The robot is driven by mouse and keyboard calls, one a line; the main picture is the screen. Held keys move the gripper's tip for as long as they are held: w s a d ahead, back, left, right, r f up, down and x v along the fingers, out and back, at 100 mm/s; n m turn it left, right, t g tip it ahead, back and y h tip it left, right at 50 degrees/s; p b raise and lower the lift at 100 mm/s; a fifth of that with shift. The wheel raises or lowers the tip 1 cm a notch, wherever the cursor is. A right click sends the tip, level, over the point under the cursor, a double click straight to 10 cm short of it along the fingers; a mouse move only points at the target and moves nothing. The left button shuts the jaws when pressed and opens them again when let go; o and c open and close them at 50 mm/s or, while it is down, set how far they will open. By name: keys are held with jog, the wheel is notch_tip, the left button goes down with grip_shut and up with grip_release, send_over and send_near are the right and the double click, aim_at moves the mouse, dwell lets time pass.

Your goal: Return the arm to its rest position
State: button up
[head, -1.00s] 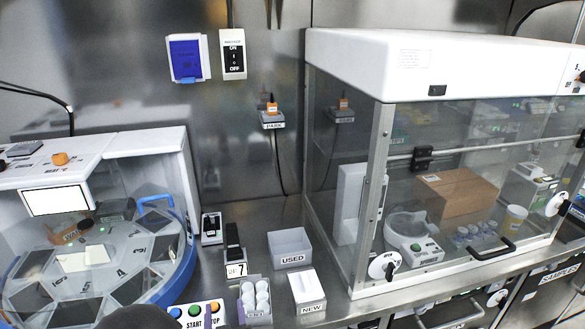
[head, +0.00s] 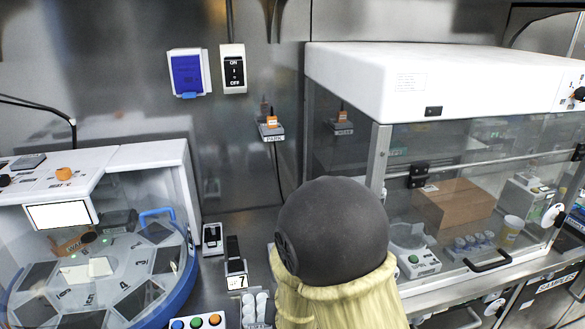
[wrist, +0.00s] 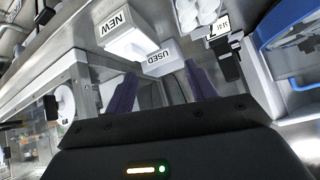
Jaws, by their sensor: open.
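My gripper (wrist: 163,92) shows in the wrist view as two dark purple fingers spread apart, with nothing between them. Beyond the fingers are the box labelled USED (wrist: 158,62) and the box labelled NEW (wrist: 128,38). In the head view my own arm, a dark rounded joint with a pale yellow sleeve, rises at the bottom centre. It hides the USED and NEW boxes there. My fingers are not visible in the head view.
A glass-fronted cabinet (head: 440,90) stands at right. A round carousel machine (head: 90,265) is at left. A START/STOP button panel (head: 198,321), a tray of white vials (head: 257,308) and a 7-marked holder (head: 236,265) sit between, close to my arm.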

jog(key=s+d+r+g+p, duration=0.1)
jog(key=s+d+r+g, duration=0.2)
jog(key=s+d, duration=0.3)
jog(key=s+d+r+g+h+p, duration=0.1)
jog(key=s+d+r+g+p, duration=0.1)
jog(key=s+d+r, duration=0.4)
jog(key=d+g, duration=0.1)
jog(key=d, duration=0.3)
jog(key=shift+s+r+n+g, duration=0.3)
